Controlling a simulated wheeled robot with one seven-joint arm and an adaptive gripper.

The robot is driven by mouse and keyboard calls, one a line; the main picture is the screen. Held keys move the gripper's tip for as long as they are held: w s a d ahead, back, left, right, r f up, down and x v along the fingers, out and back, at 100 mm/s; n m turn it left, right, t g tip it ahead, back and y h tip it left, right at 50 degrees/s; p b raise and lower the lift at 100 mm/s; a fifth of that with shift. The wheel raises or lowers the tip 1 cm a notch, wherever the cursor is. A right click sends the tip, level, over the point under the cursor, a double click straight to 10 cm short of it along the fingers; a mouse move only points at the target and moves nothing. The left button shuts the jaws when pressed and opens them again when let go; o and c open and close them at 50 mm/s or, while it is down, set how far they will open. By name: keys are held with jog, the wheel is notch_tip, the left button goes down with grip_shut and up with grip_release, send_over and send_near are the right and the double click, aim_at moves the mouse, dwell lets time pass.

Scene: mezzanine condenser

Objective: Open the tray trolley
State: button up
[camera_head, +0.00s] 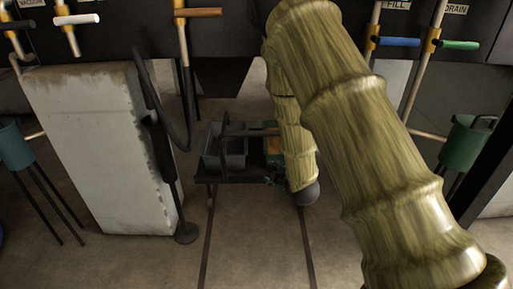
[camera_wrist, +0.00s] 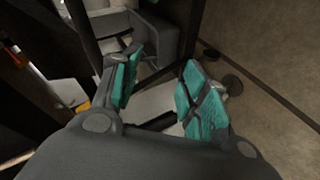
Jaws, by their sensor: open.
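The tray trolley (camera_head: 225,180) is a low dark platform on the floor in the middle of the head view. A grey open bin (camera_head: 232,160) stands on it, with a dark bar handle (camera_head: 248,132) rising above. The bin also shows in the wrist view (camera_wrist: 172,38), beyond the fingers. My gripper (camera_head: 272,181) is at the trolley's right side, partly hidden by my arm. In the wrist view my gripper (camera_wrist: 165,92) has its two teal-padded fingers apart, with nothing clearly between them. The right end of the trolley is hidden behind my arm.
Two dark rail lines (camera_head: 206,245) run along the floor toward me. A pale stained block (camera_head: 103,150) and a dark stand (camera_head: 165,165) are at the left. A green bucket (camera_head: 462,143) is at the right. Valve levers (camera_head: 393,41) hang along the back. Floor in front is clear.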

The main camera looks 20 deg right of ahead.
aim_at(258, 135)
jog(key=w+r+n+t+y+b, duration=0.1)
jog(key=w+r+n+t+b, duration=0.2)
jog(key=w+r+n+b, duration=0.35)
jog(key=shift+m, duration=0.85)
jog(key=b+x, duration=0.1)
jog(key=x, duration=0.3)
jog(key=b+x, duration=0.1)
jog(key=x, duration=0.3)
jog(key=r+b+x, duration=0.1)
jog(key=x, duration=0.3)
jog(key=shift+w, duration=0.25)
jog(key=shift+d, duration=0.1)
grip_shut()
